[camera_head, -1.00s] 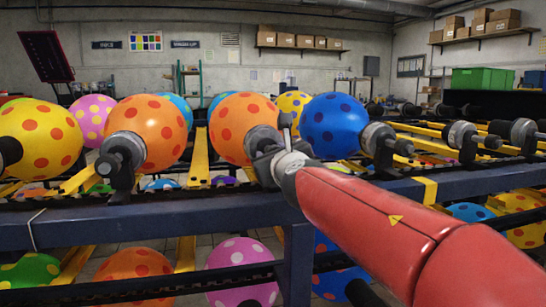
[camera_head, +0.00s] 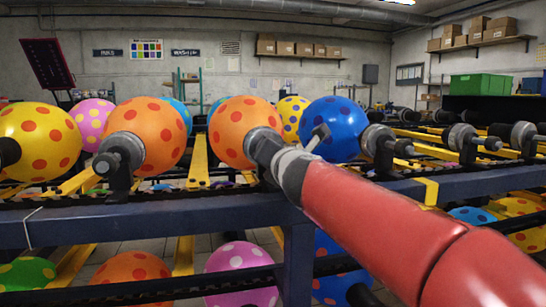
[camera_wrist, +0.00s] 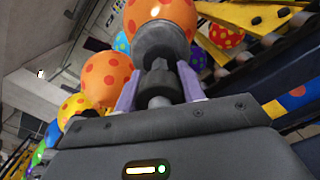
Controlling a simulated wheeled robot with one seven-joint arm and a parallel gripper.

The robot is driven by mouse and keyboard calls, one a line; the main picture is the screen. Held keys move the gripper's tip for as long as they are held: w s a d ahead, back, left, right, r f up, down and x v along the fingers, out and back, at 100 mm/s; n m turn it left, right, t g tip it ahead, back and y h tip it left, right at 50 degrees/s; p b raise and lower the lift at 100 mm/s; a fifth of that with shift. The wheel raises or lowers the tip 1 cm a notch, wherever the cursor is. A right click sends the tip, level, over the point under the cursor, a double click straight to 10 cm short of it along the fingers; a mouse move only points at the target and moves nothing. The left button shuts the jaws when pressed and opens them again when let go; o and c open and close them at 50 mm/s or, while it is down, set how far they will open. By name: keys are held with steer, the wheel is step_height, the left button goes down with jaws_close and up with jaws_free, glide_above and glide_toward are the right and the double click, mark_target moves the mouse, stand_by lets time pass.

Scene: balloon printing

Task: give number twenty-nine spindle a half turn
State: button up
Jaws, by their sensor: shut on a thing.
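My gripper (camera_head: 264,148) is at the end of the red arm, on the near side of an orange balloon with darker orange dots (camera_head: 230,118). In the wrist view, its pale purple fingers (camera_wrist: 157,88) stand on either side of a dark grey spindle (camera_wrist: 159,48) and are shut on its stub end. The same orange balloon (camera_wrist: 166,13) sits on the spindle's far end. In the head view my gripper covers most of this spindle. No number can be read on it, so I cannot confirm that it is number twenty-nine.
A blue dotted balloon (camera_head: 333,128) and its spindle are close on the right; another orange balloon (camera_head: 152,128) is on the left. A dark blue rail (camera_head: 150,222) runs under the spindles. More balloons hang below. Bare spindles (camera_head: 463,138) stand farther right.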

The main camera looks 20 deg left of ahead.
steer(key=shift+f+m, duration=0.1)
steer(key=shift+m, duration=0.9)
steer(key=o, duration=1)
steer(key=v, duration=0.7)
steer(key=shift+s+d+b, duration=0.2)
steer(key=shift+s+b, duration=0.15)
